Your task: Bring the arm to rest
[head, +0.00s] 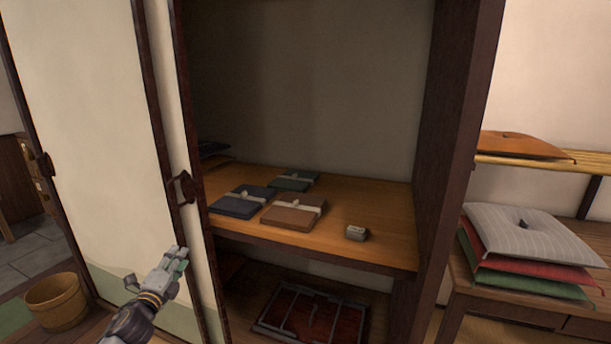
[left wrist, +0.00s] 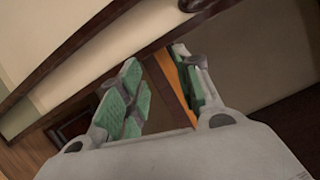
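My left gripper (head: 174,260) is in front of the sliding door (head: 100,120), below the door's dark handle (head: 184,187). It looks apart from the handle. In the left wrist view the same gripper (left wrist: 158,80) has its green-padded fingers spread, with nothing between them. My right gripper is in neither view.
The open closet has a wooden shelf (head: 385,239) with several wrapped bundles and a small box (head: 356,233). A dark framed panel (head: 310,318) lies below. A wooden bucket (head: 57,302) stands at the lower left. Cushions (head: 530,235) are stacked at the right.

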